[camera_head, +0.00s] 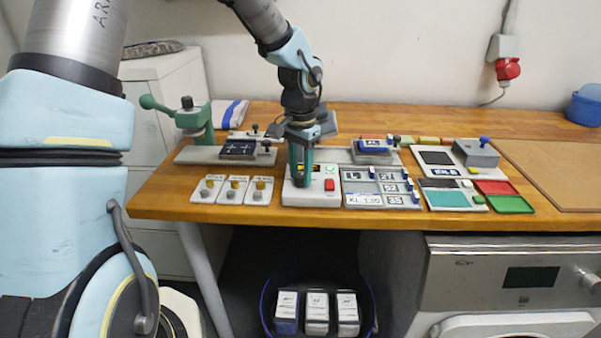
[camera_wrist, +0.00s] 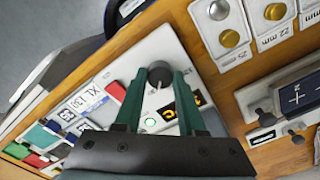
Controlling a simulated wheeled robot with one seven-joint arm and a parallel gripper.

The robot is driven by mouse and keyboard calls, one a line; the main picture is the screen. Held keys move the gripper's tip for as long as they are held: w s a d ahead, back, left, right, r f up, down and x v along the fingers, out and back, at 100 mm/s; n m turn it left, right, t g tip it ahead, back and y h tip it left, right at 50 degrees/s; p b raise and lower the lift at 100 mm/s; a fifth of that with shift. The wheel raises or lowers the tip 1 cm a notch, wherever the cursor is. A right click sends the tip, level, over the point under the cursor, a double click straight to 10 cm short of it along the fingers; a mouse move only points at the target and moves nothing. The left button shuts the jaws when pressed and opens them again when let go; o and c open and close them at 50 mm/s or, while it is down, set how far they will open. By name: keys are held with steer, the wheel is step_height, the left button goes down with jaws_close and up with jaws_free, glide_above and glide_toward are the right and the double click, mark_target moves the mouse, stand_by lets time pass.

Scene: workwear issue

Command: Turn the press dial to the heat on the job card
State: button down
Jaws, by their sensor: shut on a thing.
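The press control box (camera_head: 312,197) is a white panel at the front edge of the wooden bench. Its dark round dial (camera_wrist: 159,75) with a pale pointer mark shows in the wrist view between my fingertips. My gripper (camera_head: 300,182) points down over the box, shut on the dial; it also shows in the wrist view (camera_wrist: 160,84). A white card printed "XL 130" (camera_wrist: 84,101) lies in the grey tray beside the box.
Three small plates with knobs (camera_head: 233,189) stand left of the box. The grey sorting tray (camera_head: 347,176) is close on its right. A red button (camera_head: 329,184) and a green ring light (camera_head: 330,169) are on the box. A green hand press (camera_head: 194,121) stands at back left.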

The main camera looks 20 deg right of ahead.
steer(key=n+b, duration=0.2)
steer(key=n, duration=0.2)
steer(key=shift+d+f, duration=0.1)
steer(key=n+b, duration=0.1)
steer(key=n, duration=0.3)
steer(key=shift+n, duration=0.4)
steer(key=n, duration=0.4)
steer(key=shift+b, duration=0.35)
steer(key=shift+n, duration=1.9)
steer(key=shift+p, duration=0.3)
steer(key=c, duration=0.5)
jaws_free()
